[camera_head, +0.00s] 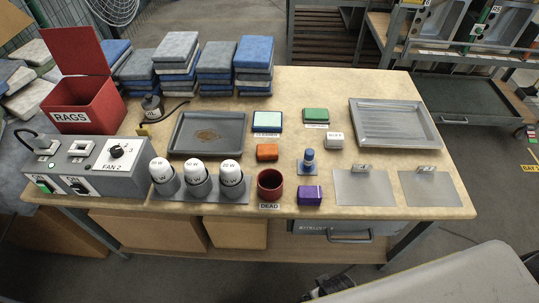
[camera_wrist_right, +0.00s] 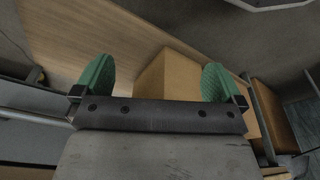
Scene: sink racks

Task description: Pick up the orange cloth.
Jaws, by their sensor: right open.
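The orange cloth (camera_head: 267,152) is a small folded block lying flat on the workbench (camera_head: 290,90), near its middle in the head view. It lies below a pale green-and-white folded cloth and above the dark red cup, touching neither. My right gripper (camera_wrist_right: 158,80) shows in the right wrist view with its two green fingers wide apart and nothing between them. That view shows cardboard boxes (camera_wrist_right: 180,82) beyond the fingers, not the orange cloth. My left gripper is in neither view.
Near the cloth are a green cloth (camera_head: 316,115), a blue-topped knob (camera_head: 309,158), a purple block (camera_head: 310,195), a red cup (camera_head: 270,184) and a dark tray (camera_head: 208,133). White-capped bulbs (camera_head: 194,172) stand front left. A metal tray (camera_head: 394,123) lies right.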

